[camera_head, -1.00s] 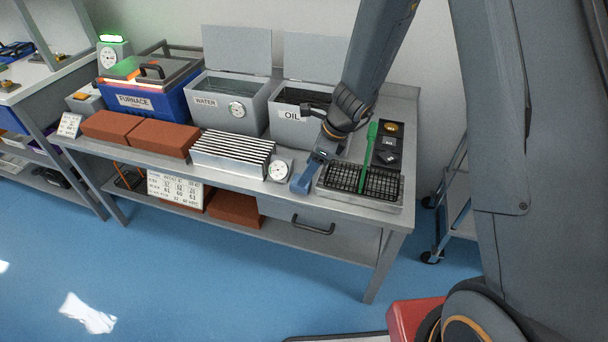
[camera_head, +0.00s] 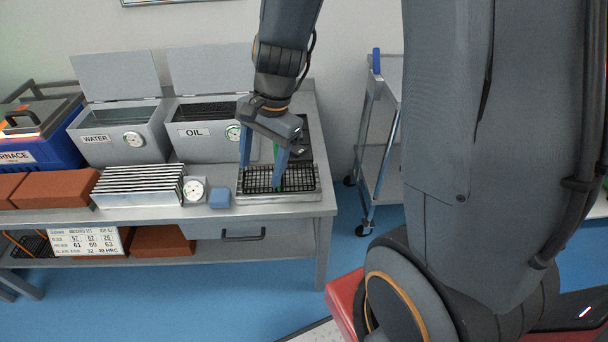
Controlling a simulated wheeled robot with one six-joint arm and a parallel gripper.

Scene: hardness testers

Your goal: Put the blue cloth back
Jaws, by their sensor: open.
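The blue cloth (camera_head: 219,198) looks like a small folded square. It lies flat on the bench top, just right of a round dial gauge and left of the black grid tray. My gripper (camera_head: 262,172) has blue fingers that point down, spread apart with nothing visible between them. A green handle shows behind one finger, mostly hidden.
The dial gauge (camera_head: 194,190) and a ribbed metal block (camera_head: 138,187) stand left of the cloth. The OIL tank (camera_head: 195,145) and WATER tank (camera_head: 118,145) stand behind with lids up. A trolley (camera_head: 377,150) is right of the bench. Bare bench front lies before the cloth.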

